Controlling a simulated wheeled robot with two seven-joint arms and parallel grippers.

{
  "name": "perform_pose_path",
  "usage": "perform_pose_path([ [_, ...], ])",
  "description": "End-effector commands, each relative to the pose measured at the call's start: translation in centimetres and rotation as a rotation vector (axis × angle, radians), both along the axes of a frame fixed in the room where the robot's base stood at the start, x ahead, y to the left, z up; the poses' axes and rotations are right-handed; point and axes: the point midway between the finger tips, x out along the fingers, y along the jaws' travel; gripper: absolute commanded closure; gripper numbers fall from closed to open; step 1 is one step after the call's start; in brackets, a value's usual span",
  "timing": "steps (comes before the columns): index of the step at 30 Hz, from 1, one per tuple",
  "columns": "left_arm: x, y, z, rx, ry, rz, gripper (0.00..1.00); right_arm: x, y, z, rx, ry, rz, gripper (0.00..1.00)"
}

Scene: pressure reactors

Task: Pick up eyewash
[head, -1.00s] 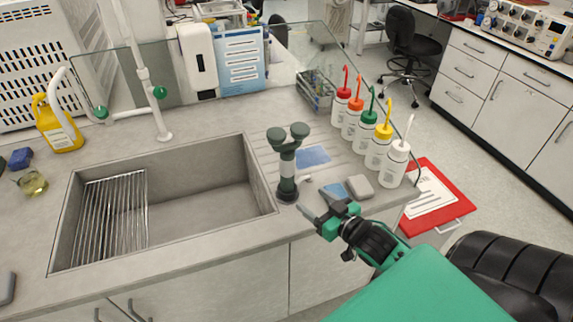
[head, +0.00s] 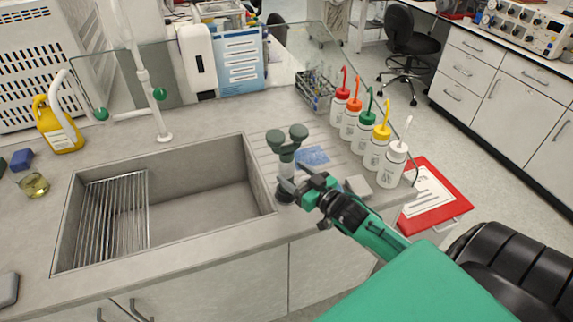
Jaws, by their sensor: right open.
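The eyewash (head: 287,147) stands upright on the counter at the right rim of the sink. It has two dark green round heads on a short body with a dark base. My right gripper (head: 287,186) is open at the lower part of the eyewash, and its fingers hide some of the body. I cannot tell whether the fingers touch it. My left gripper is not in view.
The sink (head: 205,205) with a wire rack (head: 112,222) lies left of the eyewash. Several wash bottles (head: 391,165) stand in a row to the right. A tap (head: 163,120) and a glass screen are behind. A grey block (head: 359,186) lies right of my gripper.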

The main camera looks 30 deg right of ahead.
Motion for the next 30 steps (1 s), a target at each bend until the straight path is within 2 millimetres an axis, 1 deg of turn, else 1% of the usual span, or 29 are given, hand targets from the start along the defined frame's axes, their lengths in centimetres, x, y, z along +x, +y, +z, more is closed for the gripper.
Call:
perform_pose_path([
  [5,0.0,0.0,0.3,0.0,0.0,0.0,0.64,0.7,0.1,0.0,0.0,0.0,0.0,0.38],
  [8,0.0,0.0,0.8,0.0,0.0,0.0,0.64,1.7,0.2,0.0,0.0,-0.001,-0.001,0.38],
  [12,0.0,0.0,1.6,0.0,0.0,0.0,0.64,3.5,0.4,-0.4,0.001,-0.001,-0.001,0.38],
  [15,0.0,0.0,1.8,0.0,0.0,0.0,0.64,4.6,0.6,-0.6,0.001,-0.001,0.0,0.38],
  [18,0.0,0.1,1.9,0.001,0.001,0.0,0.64,5.2,0.8,-0.7,0.0,0.0,0.0,0.38],
  [27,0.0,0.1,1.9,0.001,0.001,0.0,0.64,5.5,0.8,-0.8,0.0,0.001,0.0,0.38],
  [29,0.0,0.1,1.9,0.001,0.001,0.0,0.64,5.5,0.8,-0.8,0.0,0.001,0.0,0.49],
  [30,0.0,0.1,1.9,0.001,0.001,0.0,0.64,5.5,0.8,-0.8,0.0,0.001,0.0,0.57],
])
